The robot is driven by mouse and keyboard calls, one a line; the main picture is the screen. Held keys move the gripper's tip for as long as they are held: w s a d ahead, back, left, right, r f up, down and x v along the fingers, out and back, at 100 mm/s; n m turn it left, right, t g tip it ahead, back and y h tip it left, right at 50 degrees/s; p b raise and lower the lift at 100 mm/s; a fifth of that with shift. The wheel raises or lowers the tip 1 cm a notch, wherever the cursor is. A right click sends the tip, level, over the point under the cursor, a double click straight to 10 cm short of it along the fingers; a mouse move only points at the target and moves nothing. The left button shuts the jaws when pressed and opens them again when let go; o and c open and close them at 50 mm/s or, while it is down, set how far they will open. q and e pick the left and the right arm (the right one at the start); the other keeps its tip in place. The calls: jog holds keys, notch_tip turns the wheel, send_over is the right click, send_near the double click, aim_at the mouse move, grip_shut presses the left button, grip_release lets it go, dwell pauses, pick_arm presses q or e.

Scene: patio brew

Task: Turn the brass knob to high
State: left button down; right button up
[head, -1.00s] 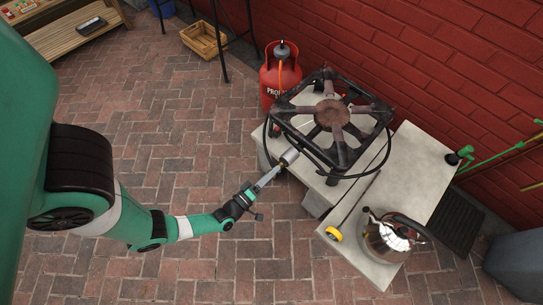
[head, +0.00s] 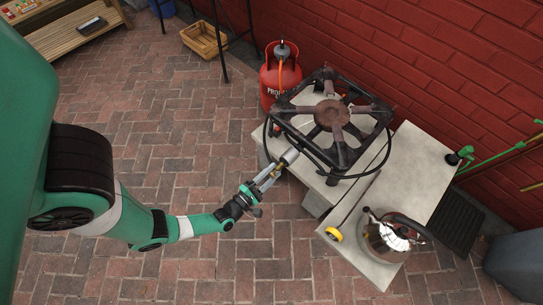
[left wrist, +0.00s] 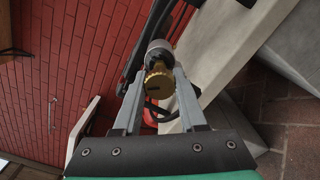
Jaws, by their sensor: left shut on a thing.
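The brass knob (left wrist: 158,82) sits at the end of a grey valve body in the left wrist view, between the two fingers of my left gripper (left wrist: 158,88). My left gripper (head: 276,172) is shut on it, at the front left of the black burner (head: 331,115). In the head view the knob is small and mostly hidden by the fingers. A dark slot or mark shows on the knob's face in the left wrist view; its setting cannot be read. My right gripper is not in view.
A steel kettle (head: 385,238) and a yellow round item (head: 334,234) are at the slab's front. A red propane bottle (head: 281,78) stands behind. A black hose loops around the burner. Brick paving at left is open.

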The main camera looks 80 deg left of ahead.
pick_arm(q)
jog(key=n, duration=0.3)
jog(key=shift+f+n, duration=0.1)
jog(key=shift+n, duration=2)
jog(key=shift+c, duration=2.3)
grip_release()
jog(key=shift+w, duration=0.1)
